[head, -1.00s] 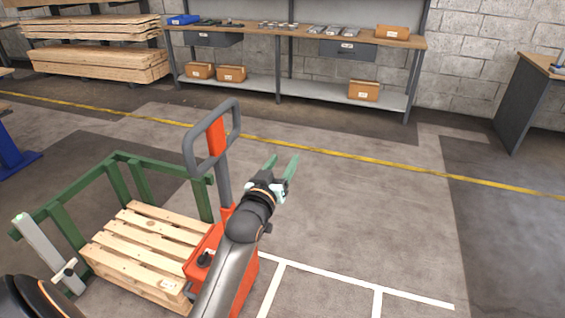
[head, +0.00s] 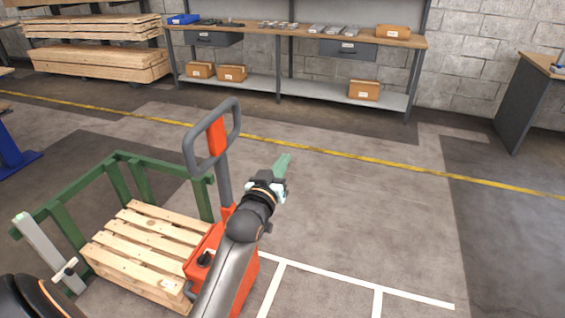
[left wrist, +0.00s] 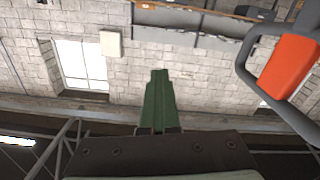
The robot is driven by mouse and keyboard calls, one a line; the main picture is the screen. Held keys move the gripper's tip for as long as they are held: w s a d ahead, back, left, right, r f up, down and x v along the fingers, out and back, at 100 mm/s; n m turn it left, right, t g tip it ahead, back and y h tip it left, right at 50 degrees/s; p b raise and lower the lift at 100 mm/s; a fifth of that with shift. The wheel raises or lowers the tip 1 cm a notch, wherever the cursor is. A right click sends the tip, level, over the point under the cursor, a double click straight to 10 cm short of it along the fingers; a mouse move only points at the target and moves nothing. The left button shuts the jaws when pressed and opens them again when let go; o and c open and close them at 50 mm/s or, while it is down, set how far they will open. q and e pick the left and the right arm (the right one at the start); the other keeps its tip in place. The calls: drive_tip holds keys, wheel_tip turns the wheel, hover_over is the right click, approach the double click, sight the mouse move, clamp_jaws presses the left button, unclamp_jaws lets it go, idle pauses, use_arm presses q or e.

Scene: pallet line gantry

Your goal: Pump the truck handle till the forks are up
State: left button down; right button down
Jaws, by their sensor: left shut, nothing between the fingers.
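The pallet truck (head: 246,284) has a red body, partly hidden behind my left arm. Its grey loop handle (head: 234,118) with a red middle piece stands nearly upright above it. The handle also shows in the left wrist view (left wrist: 248,72), at the upper right. My left gripper (head: 285,160) is shut and empty, its green fingers together. It is to the right of the handle in the head view, apart from it. The fingers also show shut in the left wrist view (left wrist: 159,82). A wooden pallet (head: 150,243) sits beside the truck's body. The forks are hidden. My right gripper is out of view.
A green frame (head: 122,160) stands around the pallet's far side. A workbench (head: 300,35) with boxes and tools is at the back wall, beside stacked timber (head: 95,62). Open floor lies right of the truck, with white lines and a yellow line.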

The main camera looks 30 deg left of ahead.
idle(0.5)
use_arm(q)
drive_tip(key=c, duration=0.6)
unclamp_jaws()
drive_tip(key=shift+s, duration=0.15)
